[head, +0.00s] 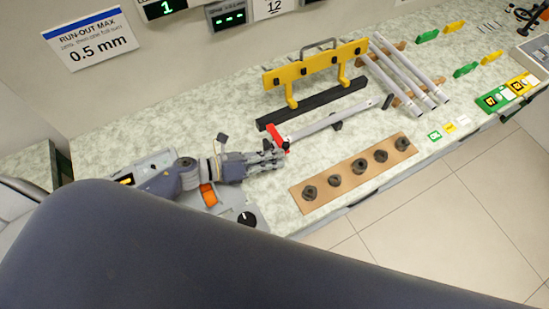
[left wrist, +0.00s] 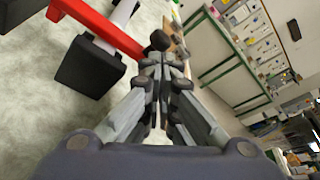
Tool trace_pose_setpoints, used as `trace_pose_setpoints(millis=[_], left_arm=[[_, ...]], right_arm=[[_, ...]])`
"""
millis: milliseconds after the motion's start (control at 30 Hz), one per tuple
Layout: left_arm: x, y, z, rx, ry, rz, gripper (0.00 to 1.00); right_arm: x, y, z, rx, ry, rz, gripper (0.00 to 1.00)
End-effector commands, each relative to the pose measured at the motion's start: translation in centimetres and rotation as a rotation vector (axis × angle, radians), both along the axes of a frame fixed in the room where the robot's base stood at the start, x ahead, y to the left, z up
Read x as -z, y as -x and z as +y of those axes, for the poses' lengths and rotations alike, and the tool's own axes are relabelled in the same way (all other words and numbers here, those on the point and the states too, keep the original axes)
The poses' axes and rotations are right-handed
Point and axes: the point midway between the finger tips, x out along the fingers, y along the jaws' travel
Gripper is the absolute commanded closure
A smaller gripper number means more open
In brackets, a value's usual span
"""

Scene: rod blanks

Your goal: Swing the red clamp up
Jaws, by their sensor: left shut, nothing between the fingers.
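The red clamp (head: 276,136) sits at the left end of a grey rod (head: 330,122) that lies on dark supports on the bench. In the left wrist view the clamp is a red bar (left wrist: 98,26) crossing above a black block (left wrist: 88,68), with a dark round knob (left wrist: 160,40) near its right end. My left gripper (head: 281,158) is shut and empty, just in front of the clamp. In the left wrist view its fingertips (left wrist: 162,68) are close below the knob; I cannot tell whether they touch. My right gripper is not in view.
A wooden board (head: 308,204) with several dark knobs lies near the front edge. A yellow guard (head: 318,63) and a black bar (head: 312,102) stand behind the rod. More grey rods (head: 408,68) rest on a wooden rack to the right. A grey panel lies under my left arm.

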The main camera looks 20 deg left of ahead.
Motion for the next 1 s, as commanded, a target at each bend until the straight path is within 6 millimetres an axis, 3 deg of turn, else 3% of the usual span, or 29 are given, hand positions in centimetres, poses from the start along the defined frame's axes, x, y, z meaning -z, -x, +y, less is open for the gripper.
trace_pose_setpoints(millis=[567,1000], left_arm=[[-1.7,-0.5,0.4,0.001,0.098,0.094,1.0],[-5.0,-2.2,2.1,0.0,0.366,0.36,1.0]], right_arm=[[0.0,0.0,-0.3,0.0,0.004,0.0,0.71],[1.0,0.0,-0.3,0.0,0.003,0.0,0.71]])
